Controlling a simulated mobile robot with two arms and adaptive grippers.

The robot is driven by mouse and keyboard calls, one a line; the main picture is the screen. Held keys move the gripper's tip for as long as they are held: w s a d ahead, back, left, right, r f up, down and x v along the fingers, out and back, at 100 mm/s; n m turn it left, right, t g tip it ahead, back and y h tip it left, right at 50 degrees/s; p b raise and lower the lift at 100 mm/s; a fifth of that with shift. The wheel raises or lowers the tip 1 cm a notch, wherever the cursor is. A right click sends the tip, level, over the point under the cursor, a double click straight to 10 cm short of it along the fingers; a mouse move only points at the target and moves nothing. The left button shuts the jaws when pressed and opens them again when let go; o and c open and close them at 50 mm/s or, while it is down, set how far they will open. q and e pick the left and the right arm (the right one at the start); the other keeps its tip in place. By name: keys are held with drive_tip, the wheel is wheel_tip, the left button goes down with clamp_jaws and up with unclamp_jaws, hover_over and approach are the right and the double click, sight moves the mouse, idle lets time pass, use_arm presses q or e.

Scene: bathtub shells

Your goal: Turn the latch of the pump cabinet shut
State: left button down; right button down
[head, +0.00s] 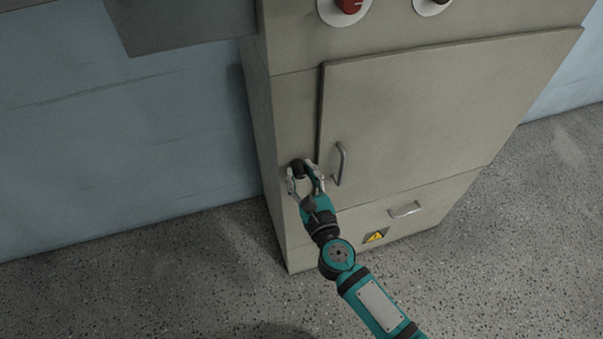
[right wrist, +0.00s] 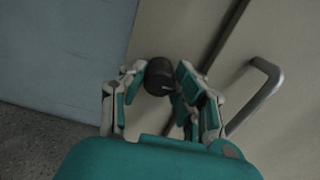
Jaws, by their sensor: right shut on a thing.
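The pump cabinet (head: 400,125) is a beige metal box with its door closed or nearly so. The dark round latch knob (head: 298,167) is on the frame left of the door. My right gripper (head: 304,176) is shut on this knob, with its fingers on either side. The right wrist view also shows the dark knob (right wrist: 160,77) between the fingertips of my right gripper (right wrist: 160,85). A light mark shows on the knob's face, but its turn angle is hard to read. My left gripper is not in view.
A grey bar handle (head: 340,163) stands out from the door just right of my right gripper. A drawer handle (head: 405,209) and a yellow warning sign (head: 375,236) are lower down. A red knob (head: 349,5) is above. Speckled floor lies in front, clear.

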drive_tip(key=n+p, duration=0.1)
drive_tip(key=n, duration=0.2)
drive_tip(key=shift+n, duration=0.4)
drive_tip(key=n+p, duration=0.2)
drive_tip(key=n, duration=0.2)
drive_tip(key=shift+n, duration=0.3)
drive_tip(key=n+p, duration=0.1)
drive_tip(key=n, duration=0.3)
drive_tip(key=shift+a+n, duration=0.1)
drive_tip(key=shift+n, duration=0.2)
drive_tip(key=shift+n+p, duration=0.7)
drive_tip(key=shift+n, duration=1.5)
drive_tip(key=shift+f, duration=0.1)
drive_tip(key=c, duration=1)
unclamp_jaws()
drive_tip(key=shift+s, duration=0.1)
